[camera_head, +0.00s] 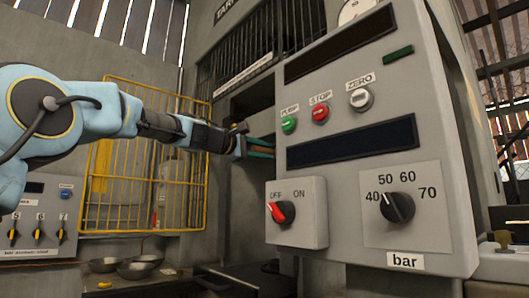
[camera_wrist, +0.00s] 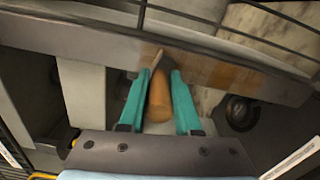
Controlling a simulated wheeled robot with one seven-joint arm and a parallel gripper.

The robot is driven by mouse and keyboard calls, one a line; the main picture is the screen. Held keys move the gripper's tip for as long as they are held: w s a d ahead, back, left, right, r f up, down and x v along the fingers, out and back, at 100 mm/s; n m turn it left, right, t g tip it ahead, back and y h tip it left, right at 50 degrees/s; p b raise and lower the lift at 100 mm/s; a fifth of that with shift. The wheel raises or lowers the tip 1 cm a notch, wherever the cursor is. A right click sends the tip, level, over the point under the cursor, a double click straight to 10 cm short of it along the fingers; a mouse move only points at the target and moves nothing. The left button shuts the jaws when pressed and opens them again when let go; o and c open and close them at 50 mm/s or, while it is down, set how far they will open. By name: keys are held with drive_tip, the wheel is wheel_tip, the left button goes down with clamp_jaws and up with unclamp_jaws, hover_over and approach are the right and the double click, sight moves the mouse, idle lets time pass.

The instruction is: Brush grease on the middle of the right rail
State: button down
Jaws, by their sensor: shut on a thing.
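My gripper (camera_wrist: 160,76) has teal fingers shut on the brush (camera_wrist: 160,103), whose rounded wooden handle lies between them. The brush's narrow tip points up in the wrist view and overlaps the grey rail (camera_wrist: 70,38); I cannot tell whether it touches. A brownish smear (camera_wrist: 228,76) shows on the rail just right of the tip. In the head view my gripper (camera_head: 262,148) reaches into the dark opening at the left of the grey machine; the brush is a small brown strip between the fingers. The rail is hidden there.
The machine's front panel (camera_head: 345,160) stands right of my gripper, with buttons, an OFF/ON switch (camera_head: 281,212) and a bar dial (camera_head: 397,207). Dark bars (camera_wrist: 270,12) cross above the rail. A yellow mesh guard (camera_head: 125,190) and metal bowls (camera_head: 137,269) are at left.

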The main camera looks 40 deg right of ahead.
wheel_tip(320, 180, down, 12)
drive_tip(key=b, duration=1.2)
drive_tip(key=shift+d, duration=0.15)
idle(0.5)
drive_tip(key=shift+f+b, duration=4.6)
drive_tip(key=shift+r+p, duration=10.05)
drive_tip(key=shift+r, duration=0.8)
